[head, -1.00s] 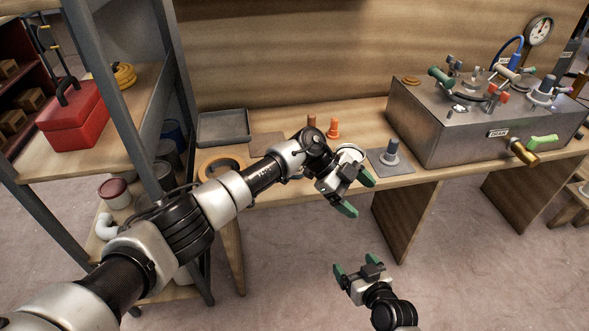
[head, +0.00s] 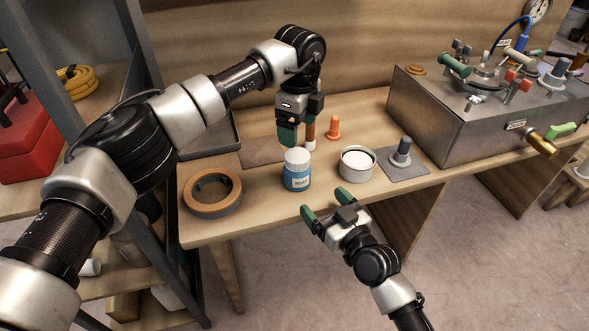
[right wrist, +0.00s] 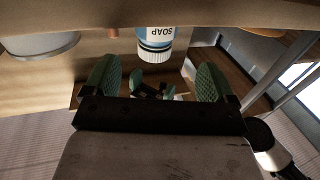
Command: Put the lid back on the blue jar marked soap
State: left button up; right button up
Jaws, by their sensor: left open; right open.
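The blue jar (head: 297,179) marked SOAP stands upright near the front edge of the bench. My right gripper (head: 326,204) is open and empty, in front of the bench edge. I cannot identify a separate lid.
A round tin (head: 357,165) with a white top stands right of the jar, a tape-like ring (head: 212,205) left. An orange peg (head: 333,127) is behind. A grey peg (head: 402,152) stands on a dark plate. A metal box (head: 440,115) fills the right.

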aim_at(295, 156)
jog(key=x, duration=1.1)
pick_arm(q)
jog(key=shift+a, duration=0.1)
pick_arm(e)
jog(key=c, duration=1.4)
pick_arm(q)
jog(key=shift+m, duration=0.4)
pick_arm(e)
jog(key=shift+c, duration=0.8)
pick_arm(q)
jog(key=m, duration=0.3)
jog(key=shift+s+a+m, duration=0.1)
jog(key=shift+a+m, duration=0.1)
jog(key=shift+m, duration=0.2)
pick_arm(e)
jog(key=shift+f, duration=0.1)
pick_arm(q)
jog(key=shift+f, duration=0.15)
jog(key=shift+f, duration=3.95)
